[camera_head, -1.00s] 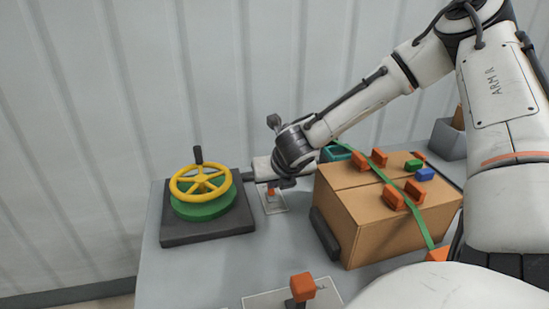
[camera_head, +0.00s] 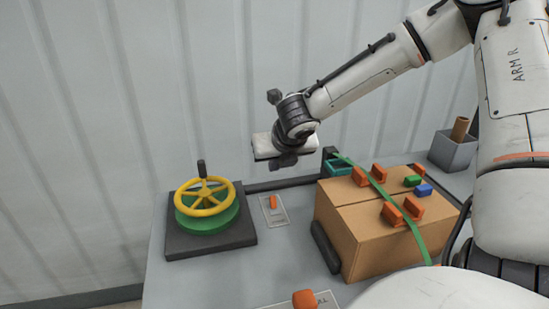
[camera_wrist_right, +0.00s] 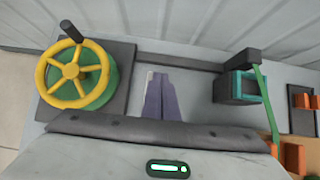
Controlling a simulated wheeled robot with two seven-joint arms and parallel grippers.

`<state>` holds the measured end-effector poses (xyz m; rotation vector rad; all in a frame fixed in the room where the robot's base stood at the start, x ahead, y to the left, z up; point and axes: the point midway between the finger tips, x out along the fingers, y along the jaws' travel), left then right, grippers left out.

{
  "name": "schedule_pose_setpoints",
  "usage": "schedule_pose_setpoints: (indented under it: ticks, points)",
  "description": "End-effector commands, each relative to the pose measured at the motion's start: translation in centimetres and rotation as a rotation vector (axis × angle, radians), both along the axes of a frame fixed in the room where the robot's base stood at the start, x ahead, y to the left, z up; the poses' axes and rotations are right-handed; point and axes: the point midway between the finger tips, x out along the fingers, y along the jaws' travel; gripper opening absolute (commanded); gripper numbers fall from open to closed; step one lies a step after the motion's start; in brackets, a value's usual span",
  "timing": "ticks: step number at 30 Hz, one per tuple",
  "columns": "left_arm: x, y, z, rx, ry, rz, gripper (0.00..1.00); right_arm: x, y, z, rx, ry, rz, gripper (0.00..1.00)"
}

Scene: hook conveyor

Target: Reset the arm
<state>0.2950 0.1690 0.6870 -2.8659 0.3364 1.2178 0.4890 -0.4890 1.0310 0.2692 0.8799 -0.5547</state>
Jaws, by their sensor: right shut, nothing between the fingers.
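My right arm (camera_head: 365,85) reaches in from the upper right. Its wrist and pale gripper (camera_head: 267,147) hang in the air above the back of the table, between the wheel and the box. In the right wrist view the two purple-grey fingers (camera_wrist_right: 160,95) lie together, shut and empty. In the head view the fingertips cannot be made out. My left gripper is in neither view.
A yellow handwheel (camera_head: 205,197) on a green hub stands at the left. A small orange switch (camera_head: 273,202) is on a plate beside it. A cardboard box (camera_head: 345,235) with a green strap and coloured clips stands right. A grey bin (camera_head: 452,151) is behind.

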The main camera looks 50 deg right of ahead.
Motion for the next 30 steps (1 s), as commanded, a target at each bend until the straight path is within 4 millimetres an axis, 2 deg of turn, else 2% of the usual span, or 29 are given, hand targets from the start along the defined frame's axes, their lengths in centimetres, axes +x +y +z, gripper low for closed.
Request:
schedule_pose_setpoints:
  ticks: [5,17,23,28,30]
  points:
    - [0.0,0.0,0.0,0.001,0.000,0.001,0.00,0.0,-0.1,1.0,0.001,-0.001,-0.002,0.00]
    - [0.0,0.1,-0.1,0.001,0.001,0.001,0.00,0.0,-0.1,0.5,0.002,0.002,-0.001,0.00]
    - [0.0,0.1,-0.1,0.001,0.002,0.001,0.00,-0.3,0.3,-2.1,0.004,0.007,0.002,0.00]
    - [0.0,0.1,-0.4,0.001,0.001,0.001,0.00,-0.7,0.7,-5.6,0.005,0.008,0.002,0.00]
    - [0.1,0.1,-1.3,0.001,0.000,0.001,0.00,-0.6,0.9,-7.3,0.003,0.004,0.004,0.00]
